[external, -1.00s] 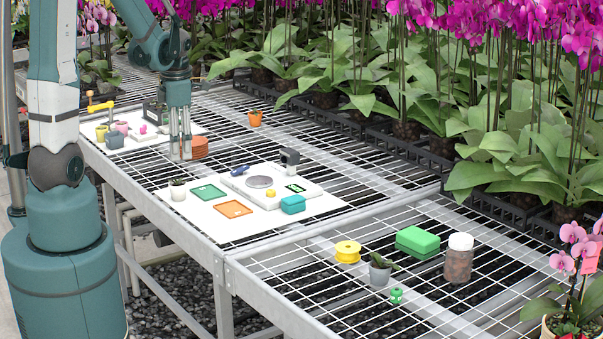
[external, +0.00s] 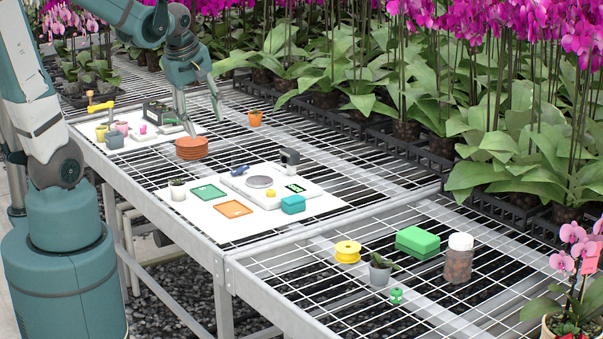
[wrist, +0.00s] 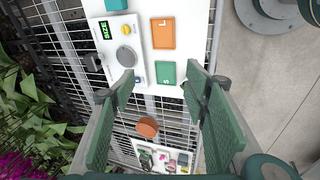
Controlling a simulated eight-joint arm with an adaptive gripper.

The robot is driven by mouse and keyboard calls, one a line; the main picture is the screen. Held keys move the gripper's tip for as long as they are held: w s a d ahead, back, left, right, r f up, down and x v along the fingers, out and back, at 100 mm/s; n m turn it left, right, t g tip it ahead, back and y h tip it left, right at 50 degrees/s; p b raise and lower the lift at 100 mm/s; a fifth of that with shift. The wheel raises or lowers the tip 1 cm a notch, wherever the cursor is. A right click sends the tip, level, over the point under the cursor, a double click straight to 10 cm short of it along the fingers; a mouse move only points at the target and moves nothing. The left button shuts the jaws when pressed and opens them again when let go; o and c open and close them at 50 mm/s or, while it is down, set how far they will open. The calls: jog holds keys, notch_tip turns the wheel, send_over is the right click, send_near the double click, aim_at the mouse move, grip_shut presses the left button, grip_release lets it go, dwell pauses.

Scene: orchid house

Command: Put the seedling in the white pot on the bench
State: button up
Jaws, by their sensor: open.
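The seedling in the white pot (external: 178,190) stands upright at the left end of the white board (external: 225,228), beside the green-framed square (external: 208,192). In the wrist view I cannot make it out clearly; my right-hand finger covers the area beside the green square (wrist: 166,72). My gripper (external: 204,127) is open and empty, held above the bench (external: 240,118) near the stack of terracotta discs, away from the seedling. Its two fingers spread wide apart in the wrist view (wrist: 160,76). Another small plant in a grey pot (external: 380,275) stands on the nearer bench.
Terracotta discs (external: 192,149), a scale (external: 262,184), a teal box (external: 293,205) and an orange-framed square (external: 233,209) are around. A yellow spool (external: 348,251), green block (external: 418,242) and jar (external: 459,258) stand nearer. Orchids line the back; bare mesh lies between.

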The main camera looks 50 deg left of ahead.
jog(key=s+d+r+m+t, duration=0.1)
jog(key=s+d+r+m, duration=0.1)
jog(key=d+m, duration=0.4)
jog(key=s+d+r+m+t+h, duration=0.1)
jog(key=d+r+m, duration=0.4)
jog(key=m, duration=0.6)
jog(key=shift+s+d+r+t, duration=0.2)
jog(key=shift+s+d+t, duration=0.6)
jog(key=shift+s+d, duration=0.3)
jog(key=shift+w+f, duration=0.1)
